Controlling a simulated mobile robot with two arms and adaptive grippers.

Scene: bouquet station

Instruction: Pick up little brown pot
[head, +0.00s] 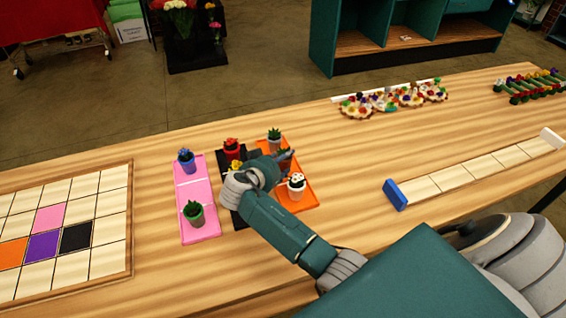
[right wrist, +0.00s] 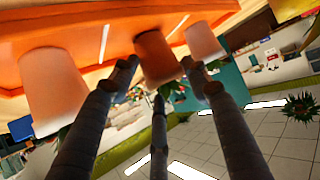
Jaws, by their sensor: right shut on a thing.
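The little brown pot (right wrist: 157,57) is between the fingers of my right gripper (right wrist: 160,76) in the right wrist view, which appears upside down. The fingers are shut on its sides, with its green plant hanging toward the lower finger. Its base is close to the orange tray (right wrist: 100,24); I cannot tell if it touches. In the head view my right gripper (head: 280,160) is over the orange tray (head: 309,198) and hides most of the pot. My left gripper is not in view.
White pots stand either side of it: one with a white flower (head: 296,186), one with a green plant (head: 274,139). A black tray with red and yellow flowers and a pink tray (head: 203,230) lie left. A grid board (head: 107,262) is further left.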

